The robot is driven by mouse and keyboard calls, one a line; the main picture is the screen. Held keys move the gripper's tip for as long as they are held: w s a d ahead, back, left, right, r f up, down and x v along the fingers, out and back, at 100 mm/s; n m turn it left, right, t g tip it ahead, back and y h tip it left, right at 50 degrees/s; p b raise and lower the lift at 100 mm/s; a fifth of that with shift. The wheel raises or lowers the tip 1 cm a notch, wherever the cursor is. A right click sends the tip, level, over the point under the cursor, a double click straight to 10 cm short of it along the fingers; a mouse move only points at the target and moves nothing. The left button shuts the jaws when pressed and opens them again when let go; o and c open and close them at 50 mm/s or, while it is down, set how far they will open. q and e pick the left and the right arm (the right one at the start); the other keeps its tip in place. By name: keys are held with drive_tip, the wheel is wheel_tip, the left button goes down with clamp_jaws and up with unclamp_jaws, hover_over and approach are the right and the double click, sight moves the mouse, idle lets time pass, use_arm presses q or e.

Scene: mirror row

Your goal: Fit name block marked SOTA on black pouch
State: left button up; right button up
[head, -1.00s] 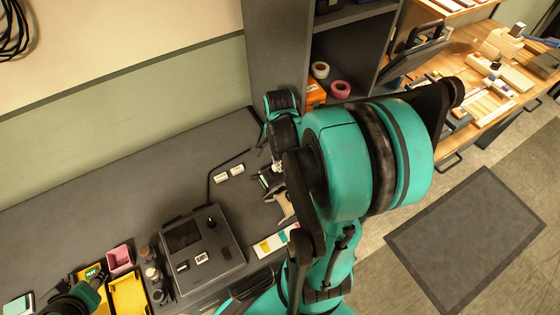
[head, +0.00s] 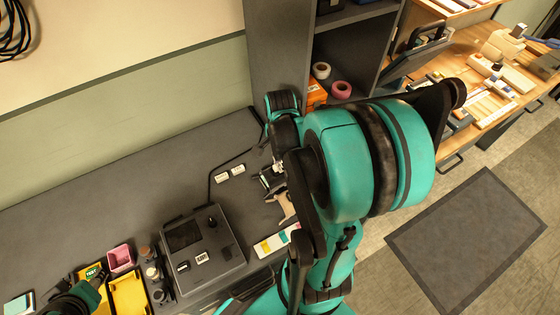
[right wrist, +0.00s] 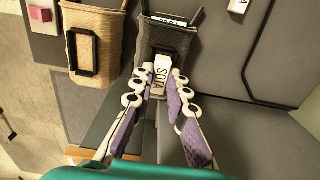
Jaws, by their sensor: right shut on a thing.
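In the right wrist view my right gripper (right wrist: 161,82) is shut on the white name block marked SOTA (right wrist: 162,70). The block is upright in front of the dark pouch (right wrist: 180,42), its top end against or close to the lower front of the pouch; I cannot tell whether it touches. A small label shows at the top of this pouch. In the head view my right gripper (head: 270,181) shows small beside my large teal arm, which hides most of the area there. The left arm enters at the lower left of the head view, with its fingers out of sight.
A tan pouch (right wrist: 73,52) with a black frame hangs left of the dark one. Two white name blocks lie on the grey counter (head: 110,205), one of them here (head: 222,177). A dark device (head: 226,247), a pink cup (head: 121,259) and yellow bins (head: 128,295) stand at lower left.

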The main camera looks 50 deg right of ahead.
drive_tip(key=shift+f+b, duration=0.45)
drive_tip(key=shift+f, duration=0.05)
drive_tip(key=o, duration=0.8)
drive_tip(key=shift+o, duration=0.2)
wheel_tip(320, 180, up, 12)
idle(0.4)
drive_tip(key=w+a+n+t, duration=0.3)
drive_tip(key=a+n+t, duration=0.3)
drive_tip(key=a+n, duration=1.3)
drive_tip(key=shift+w+a+f+n+t, duration=0.15)
drive_tip(key=shift+a+f+n+t, duration=0.2)
drive_tip(key=shift+n, duration=0.85)
